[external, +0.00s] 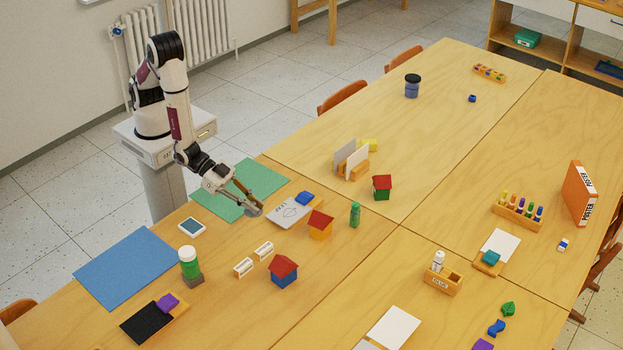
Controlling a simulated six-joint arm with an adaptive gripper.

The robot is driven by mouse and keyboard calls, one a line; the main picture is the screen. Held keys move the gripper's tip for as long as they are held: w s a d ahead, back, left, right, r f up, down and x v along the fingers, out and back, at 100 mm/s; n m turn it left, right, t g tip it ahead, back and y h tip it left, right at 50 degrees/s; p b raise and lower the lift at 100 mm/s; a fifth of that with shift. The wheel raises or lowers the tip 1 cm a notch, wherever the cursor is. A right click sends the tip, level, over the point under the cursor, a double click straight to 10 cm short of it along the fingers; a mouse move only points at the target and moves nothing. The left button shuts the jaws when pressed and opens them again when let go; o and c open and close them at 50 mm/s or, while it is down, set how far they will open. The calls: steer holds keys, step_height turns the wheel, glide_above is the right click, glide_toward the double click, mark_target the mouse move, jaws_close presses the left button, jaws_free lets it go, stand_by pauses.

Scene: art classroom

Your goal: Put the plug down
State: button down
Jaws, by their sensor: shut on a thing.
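My gripper (250,206) is low over the front edge of the green mat (267,175), just left of a grey card (289,213) with a drawing on it. It is shut on a small greyish thing between its fingertips, which I take to be the plug. The fingers mostly hide it, so its shape is unclear. I cannot tell whether it touches the table or mat. A blue block (304,198) lies at the card's far end.
An orange house with a red roof (320,226) and a green bottle (355,214) stand to the right. Two small white-topped wooden pieces (264,250) lie in front.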

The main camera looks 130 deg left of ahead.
steer(key=w+a+f+n+y, duration=0.1)
steer(key=w+a, duration=0.1)
steer(key=w, duration=0.6)
steer(key=w+a+n+y, duration=0.1)
steer(key=w+a, duration=0.2)
steer(key=w, duration=0.5)
step_height(320, 180, up, 3)
steer(key=m, duration=0.1)
glide_above(321, 263)
steer(key=shift+d+f+h, duration=0.1)
steer(key=shift+f+h, duration=0.35)
steer(key=shift+h, duration=0.15)
steer(key=shift+f, duration=3.15)
steer(key=shift+f, duration=0.1)
steer(key=shift+f, duration=1.75)
steer(key=shift+f, duration=0.15)
